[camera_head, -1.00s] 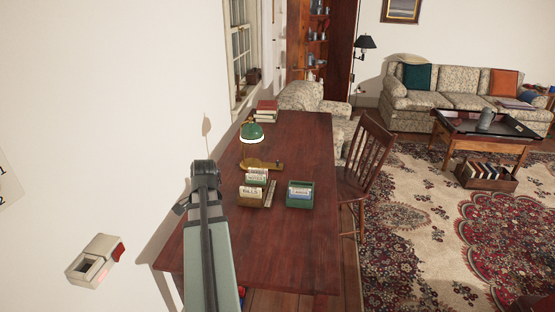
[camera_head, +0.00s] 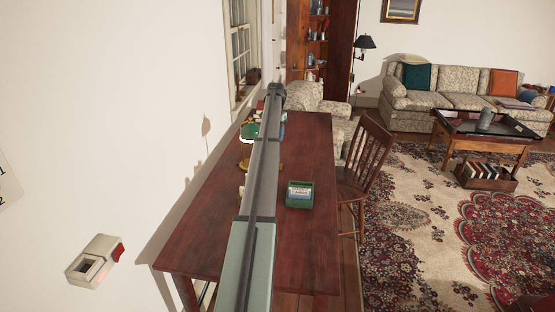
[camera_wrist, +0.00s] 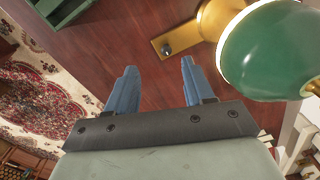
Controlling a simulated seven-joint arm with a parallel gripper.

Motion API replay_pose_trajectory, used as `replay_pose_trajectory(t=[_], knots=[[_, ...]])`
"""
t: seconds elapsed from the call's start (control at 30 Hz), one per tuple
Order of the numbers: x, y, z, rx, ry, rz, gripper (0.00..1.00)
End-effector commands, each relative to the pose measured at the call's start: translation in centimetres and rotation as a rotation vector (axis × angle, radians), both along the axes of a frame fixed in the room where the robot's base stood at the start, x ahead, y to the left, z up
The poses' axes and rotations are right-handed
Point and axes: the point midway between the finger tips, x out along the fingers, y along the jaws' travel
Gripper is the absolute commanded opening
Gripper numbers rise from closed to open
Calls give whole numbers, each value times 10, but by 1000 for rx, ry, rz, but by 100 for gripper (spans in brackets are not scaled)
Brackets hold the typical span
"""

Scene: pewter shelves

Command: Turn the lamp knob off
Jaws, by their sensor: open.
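The desk lamp has a green shade (camera_head: 249,131), partly hidden behind my arm in the head view. In the wrist view the shade (camera_wrist: 275,50) fills the upper right. Its brass base (camera_wrist: 190,30) reaches left across the desk, with a small dark knob (camera_wrist: 166,48) near its end. My gripper (camera_wrist: 158,68) is open and empty, its two blue fingers apart. In the picture the knob lies just beyond the gap between the fingertips, apart from them; the height between them is hard to judge. In the head view my arm hides the knob and most of the gripper.
The wooden desk (camera_head: 215,225) holds a green card box (camera_head: 299,194), which is clear of my arm. Books (camera_wrist: 300,130) stand near the lamp in the wrist view. A chair (camera_head: 368,165) is at the desk's right. The wall and window (camera_head: 241,60) are close on the left.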

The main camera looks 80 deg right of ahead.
Motion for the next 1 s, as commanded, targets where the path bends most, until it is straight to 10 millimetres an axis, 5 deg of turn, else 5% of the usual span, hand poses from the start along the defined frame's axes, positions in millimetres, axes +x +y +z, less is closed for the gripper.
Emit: replay_pose_trajectory(t=[0.03, 0.2, 0.47, 1.0], knots=[[-1, -23, -4, 0, 5, 10, 52], [-5, -44, -14, 0, 15, 35, 52], [-5, -43, -38, 0, 15, 38, 52], [-5, -43, -128, 1, 14, 38, 52]])
